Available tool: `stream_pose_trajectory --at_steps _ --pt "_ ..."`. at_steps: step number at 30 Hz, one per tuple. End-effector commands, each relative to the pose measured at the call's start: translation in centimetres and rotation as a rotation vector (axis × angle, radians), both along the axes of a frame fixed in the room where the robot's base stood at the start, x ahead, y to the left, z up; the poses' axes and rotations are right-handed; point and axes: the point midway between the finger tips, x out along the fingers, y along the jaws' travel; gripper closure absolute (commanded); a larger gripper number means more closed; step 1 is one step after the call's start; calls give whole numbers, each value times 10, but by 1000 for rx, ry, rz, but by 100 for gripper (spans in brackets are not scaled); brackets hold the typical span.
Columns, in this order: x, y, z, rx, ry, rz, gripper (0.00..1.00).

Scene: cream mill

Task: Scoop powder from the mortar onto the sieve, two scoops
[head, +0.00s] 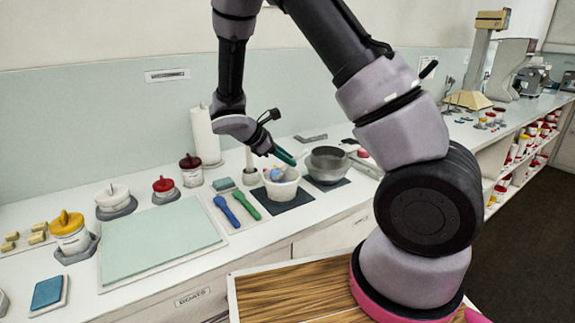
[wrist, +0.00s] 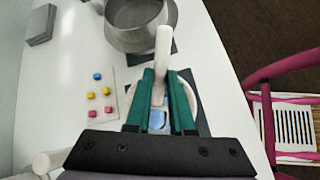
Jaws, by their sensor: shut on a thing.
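The white mortar (head: 283,191) stands on a dark mat on the counter, with blue and pinkish colour showing inside it. My gripper (head: 287,156) is just above the mortar, its green fingers pointing toward the right. In the wrist view the fingers (wrist: 162,100) are closed around a pale handle (wrist: 163,50), apparently the scoop's. A light blue patch (wrist: 157,118) shows between the fingers; I cannot tell whether it is powder or part of the scoop. The grey sieve bowl (head: 328,161) stands right of the mortar on its own dark mat; it also shows in the wrist view (wrist: 138,38).
A large pale green mat (head: 160,240) lies further left, with lidded jars behind. Small coloured cubes (wrist: 97,92) lie beside the sieve.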

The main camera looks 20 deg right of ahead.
Motion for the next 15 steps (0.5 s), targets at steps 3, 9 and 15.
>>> stream_pose_trajectory --at_steps 3,9,15 --pt "0 0 9 0 -2 -1 100" --pt "0 0 24 1 -1 -1 100" --pt "0 0 38 1 -2 0 100"
